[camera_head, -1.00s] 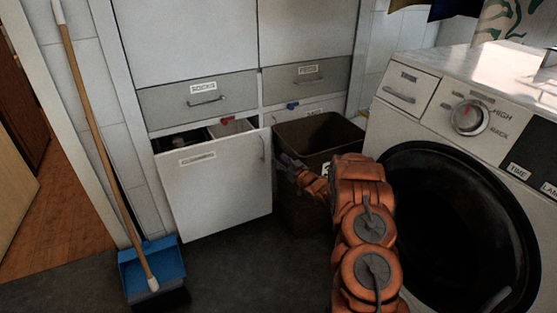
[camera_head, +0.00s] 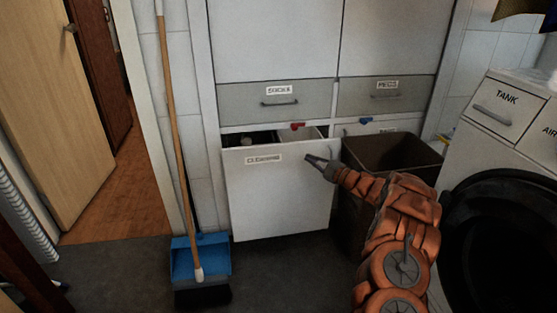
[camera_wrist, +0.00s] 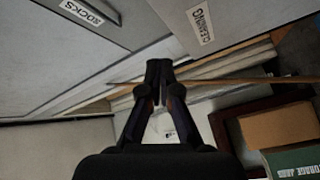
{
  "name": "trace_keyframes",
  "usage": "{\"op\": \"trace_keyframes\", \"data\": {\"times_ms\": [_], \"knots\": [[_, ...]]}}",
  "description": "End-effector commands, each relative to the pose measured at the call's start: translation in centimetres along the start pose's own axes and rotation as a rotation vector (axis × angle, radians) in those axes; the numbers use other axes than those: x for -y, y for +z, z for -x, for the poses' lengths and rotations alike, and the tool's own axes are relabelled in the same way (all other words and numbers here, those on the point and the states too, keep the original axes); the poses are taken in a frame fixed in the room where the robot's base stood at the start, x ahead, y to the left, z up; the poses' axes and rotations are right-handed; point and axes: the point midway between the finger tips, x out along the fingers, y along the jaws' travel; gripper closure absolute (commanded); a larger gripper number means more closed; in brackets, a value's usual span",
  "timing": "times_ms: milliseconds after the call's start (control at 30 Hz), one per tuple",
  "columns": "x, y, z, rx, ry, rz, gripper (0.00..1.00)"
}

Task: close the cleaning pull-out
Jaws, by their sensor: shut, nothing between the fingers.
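The cleaning pull-out (camera_head: 278,205) has a white front with a label at its upper left. It stands out from the cabinet, and its open top shows a dark inside and a pale container (camera_head: 298,133). Its labelled front also shows in the wrist view (camera_wrist: 235,14). My gripper (camera_head: 309,160) is at the upper right part of this front, with its fingers together and empty. Whether the fingertips touch the front I cannot tell. In the wrist view my gripper (camera_wrist: 158,66) shows its closed fingers beside the labelled front. The handle is not clearly visible in the head view.
The socks drawer (camera_head: 279,100) and meds drawer (camera_head: 386,94) above are shut. A brown bin (camera_head: 390,153) stands right of the pull-out, beside the washing machine (camera_head: 493,135). A broom (camera_head: 172,120) and blue dustpan (camera_head: 201,258) stand at left. Dark floor lies clear in front.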

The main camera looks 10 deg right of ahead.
Motion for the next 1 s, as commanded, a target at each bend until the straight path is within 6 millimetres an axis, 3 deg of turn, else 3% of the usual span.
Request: {"op": "trace_keyframes", "data": {"times_ms": [100, 300, 567, 1000], "knots": [[1.5, -1.6, -0.9, -0.058, -0.048, 0.214, 1.00], [2.9, -2.8, -1.2, -0.111, -0.098, 0.434, 1.00], [3.6, -3.1, -2.3, -0.125, -0.113, 0.481, 1.00], [4.7, -3.6, -9.4, -0.123, -0.113, 0.483, 1.00]]}}
